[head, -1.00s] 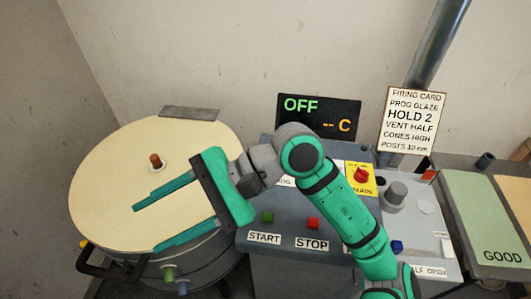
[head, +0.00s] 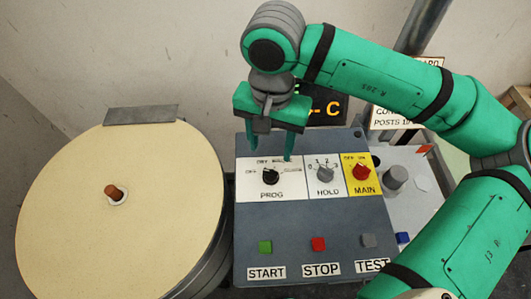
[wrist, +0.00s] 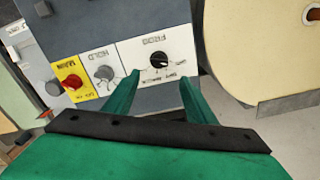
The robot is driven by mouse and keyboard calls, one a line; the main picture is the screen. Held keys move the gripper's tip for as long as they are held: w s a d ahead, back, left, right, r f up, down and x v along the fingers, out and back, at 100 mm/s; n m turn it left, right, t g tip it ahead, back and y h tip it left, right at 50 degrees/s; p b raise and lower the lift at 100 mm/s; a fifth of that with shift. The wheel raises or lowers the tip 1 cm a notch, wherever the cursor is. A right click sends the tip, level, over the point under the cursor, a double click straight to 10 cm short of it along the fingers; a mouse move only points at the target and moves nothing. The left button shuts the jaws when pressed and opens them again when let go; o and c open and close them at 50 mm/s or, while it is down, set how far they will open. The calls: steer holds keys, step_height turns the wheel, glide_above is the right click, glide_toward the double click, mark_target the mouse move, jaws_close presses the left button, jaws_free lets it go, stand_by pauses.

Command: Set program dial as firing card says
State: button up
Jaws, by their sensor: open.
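The black program dial (head: 270,176), marked PROG, sits on a white plate at the left of the grey control panel. It also shows in the wrist view (wrist: 159,60), just beyond the fingertips. My gripper (head: 269,150) is open and empty, pointing down over the upper edge of the PROG plate; its fingers (wrist: 160,85) straddle the dial's line in the wrist view without touching it. The dial's pointer is too small to read surely.
The grey HOLD dial (head: 325,174) and red MAIN switch (head: 362,173) sit right of PROG. START (head: 265,247), STOP (head: 318,244) and TEST (head: 368,241) buttons lie below. The display (head: 326,107) is partly covered by my arm. A round kiln lid (head: 70,215) fills the left.

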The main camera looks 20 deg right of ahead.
mark_target(270, 171)
step_height(270, 171, down, 11)
steer(key=shift+s+r, duration=0.1)
steer(key=shift+r, duration=0.1)
stand_by(0.3)
steer(key=c, duration=1)
